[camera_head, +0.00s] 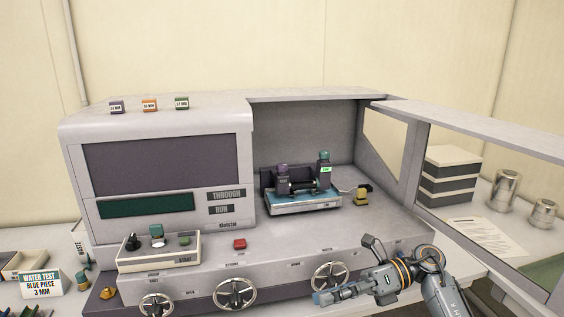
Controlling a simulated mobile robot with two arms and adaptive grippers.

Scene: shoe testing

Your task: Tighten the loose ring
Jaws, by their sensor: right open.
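My right gripper (325,297) reaches in from the lower right, in front of the machine's front panel. Its fingertips are just below the right handwheel (331,275); I cannot tell whether they touch it. It is open and seems to hold nothing. A middle handwheel (235,292) and a left handwheel (156,304) are on the same panel, the left one cut by the frame edge. A test fixture (303,200) with a blue base and two upright posts stands inside the machine's open bay. Which ring is loose I cannot tell. My left gripper is not in view.
A control box (160,252) with knobs and a red button (239,244) sit above the panel. A raised clear door frame (420,140) stands at the right. Beyond it are stacked boxes (450,175), metal cans (506,190) and a paper (487,238). A water test sign (41,284) stands lower left.

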